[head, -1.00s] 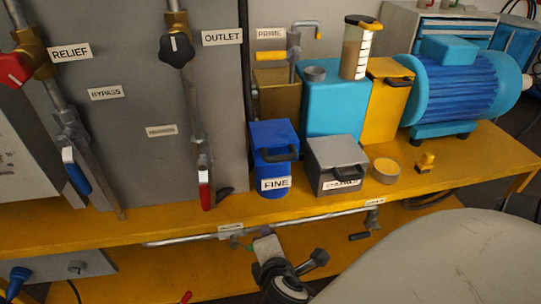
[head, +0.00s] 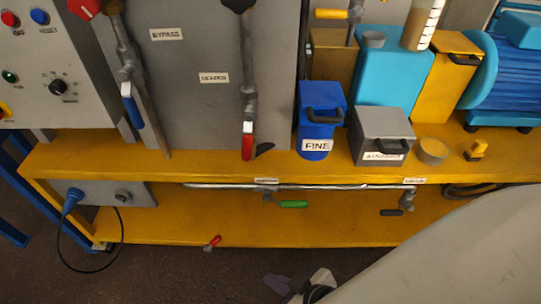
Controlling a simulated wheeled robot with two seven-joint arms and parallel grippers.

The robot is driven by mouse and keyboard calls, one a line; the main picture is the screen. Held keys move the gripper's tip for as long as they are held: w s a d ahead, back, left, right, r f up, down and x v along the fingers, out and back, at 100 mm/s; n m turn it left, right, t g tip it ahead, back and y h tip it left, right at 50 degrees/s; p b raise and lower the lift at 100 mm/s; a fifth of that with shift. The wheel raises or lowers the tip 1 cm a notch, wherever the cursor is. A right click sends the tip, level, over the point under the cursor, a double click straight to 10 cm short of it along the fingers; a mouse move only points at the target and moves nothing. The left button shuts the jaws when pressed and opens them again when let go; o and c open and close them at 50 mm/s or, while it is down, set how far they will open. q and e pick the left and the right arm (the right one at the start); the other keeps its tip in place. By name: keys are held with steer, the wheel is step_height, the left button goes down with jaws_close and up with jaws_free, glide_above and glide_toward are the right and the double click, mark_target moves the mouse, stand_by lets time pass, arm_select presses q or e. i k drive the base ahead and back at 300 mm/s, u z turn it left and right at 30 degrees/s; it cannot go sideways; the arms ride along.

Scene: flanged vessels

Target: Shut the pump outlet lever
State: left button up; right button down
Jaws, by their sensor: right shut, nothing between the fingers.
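A red lever (head: 247,145) hangs straight down at the foot of a vertical pipe on the grey panel; its valve top is a black knob (head: 238,4), cut off at the top edge. A blue-handled lever (head: 133,108) hangs tilted on the pipe to its left. Below the bench edge, a green handle (head: 293,204) and a black handle (head: 391,212) point sideways along a pipe. A small red handle (head: 212,242) shows lower down. Which lever is the pump outlet one I cannot tell. My right gripper (head: 318,288) is shut and empty at the bottom edge, partly cut off. My left gripper is out of view.
The yellow bench (head: 200,168) carries a blue canister marked FINE (head: 322,112), a grey strainer box (head: 382,135), a round tin (head: 432,151) and a blue motor (head: 500,85). A control box (head: 55,65) stands at left. My pale arm covers the lower right.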

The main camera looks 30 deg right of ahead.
mark_target(247, 140)
steer(key=k, duration=1.2)
steer(key=z, duration=0.6)
steer(key=i, duration=1.4)
steer(key=u, duration=0.7)
